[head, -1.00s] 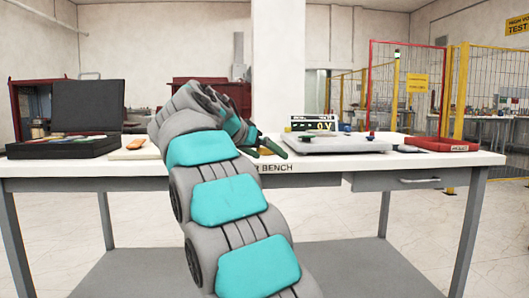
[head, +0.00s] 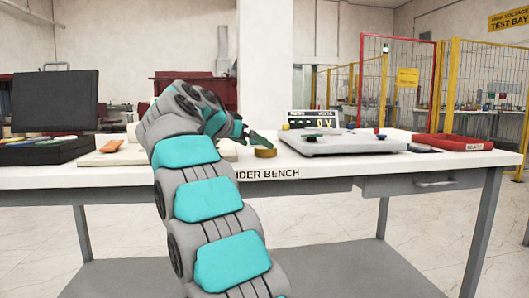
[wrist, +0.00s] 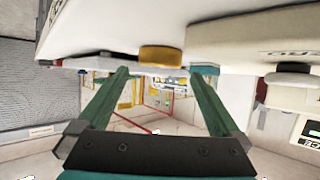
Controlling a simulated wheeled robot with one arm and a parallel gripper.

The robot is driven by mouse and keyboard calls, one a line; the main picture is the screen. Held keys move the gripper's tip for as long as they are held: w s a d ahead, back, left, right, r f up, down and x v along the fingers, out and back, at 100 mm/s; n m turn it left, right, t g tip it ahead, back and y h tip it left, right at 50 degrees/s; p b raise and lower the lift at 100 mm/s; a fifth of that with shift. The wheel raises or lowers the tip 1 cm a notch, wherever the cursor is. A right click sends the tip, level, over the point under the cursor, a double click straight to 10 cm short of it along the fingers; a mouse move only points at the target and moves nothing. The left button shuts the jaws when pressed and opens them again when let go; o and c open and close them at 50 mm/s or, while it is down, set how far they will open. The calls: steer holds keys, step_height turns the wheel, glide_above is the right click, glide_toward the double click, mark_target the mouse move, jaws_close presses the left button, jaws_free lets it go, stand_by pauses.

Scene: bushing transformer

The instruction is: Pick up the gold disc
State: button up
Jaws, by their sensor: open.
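The gold disc (head: 265,153) lies flat near the front edge of the white bench (head: 120,177), just left of a pale flat platform. My gripper (head: 254,139) is close to it on the left, slightly above and apart from it. In the wrist view, where the bench appears upside down at the top, the gold disc (wrist: 161,55) shows beyond and between the two green fingers. My gripper (wrist: 162,76) is open there, with nothing between the fingers. My arm hides part of the bench behind it.
The platform (head: 335,147) carries small coloured knobs, with a display (head: 312,119) behind it. Bare bench lies along the front.

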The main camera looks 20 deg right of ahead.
mark_target(263, 148)
steer(key=x, duration=0.5)
steer(key=shift+r+p, duration=0.2)
steer(key=shift+p, duration=0.1)
steer(key=c, duration=1.4)
steer(key=shift+c, duration=0.5)
steer(key=shift+r, duration=0.2)
